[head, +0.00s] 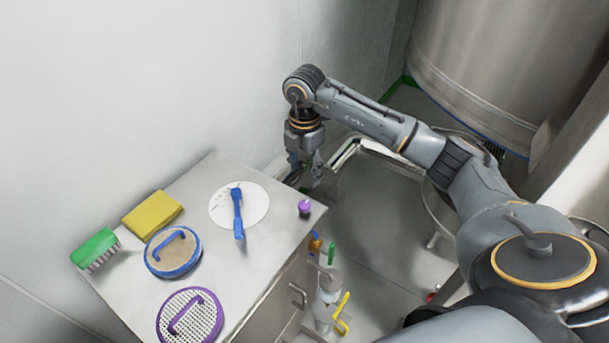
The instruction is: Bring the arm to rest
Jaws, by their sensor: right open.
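My right arm comes in from the lower right and bends down at its wrist. My right gripper (305,178) points down beside the far right corner of the steel cabinet top (217,172), close to the wall. It is small and dark in the picture, open, and I see nothing held in it. My left gripper is not in view.
On the cabinet top are a green brush (95,246), a yellow sponge (152,213), a blue-rimmed sieve (173,252), a purple sieve (190,318), a blue-handled tool (238,213) on a white disc (262,204) and a purple-capped item (305,208). A large steel vessel (500,60) stands behind my arm.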

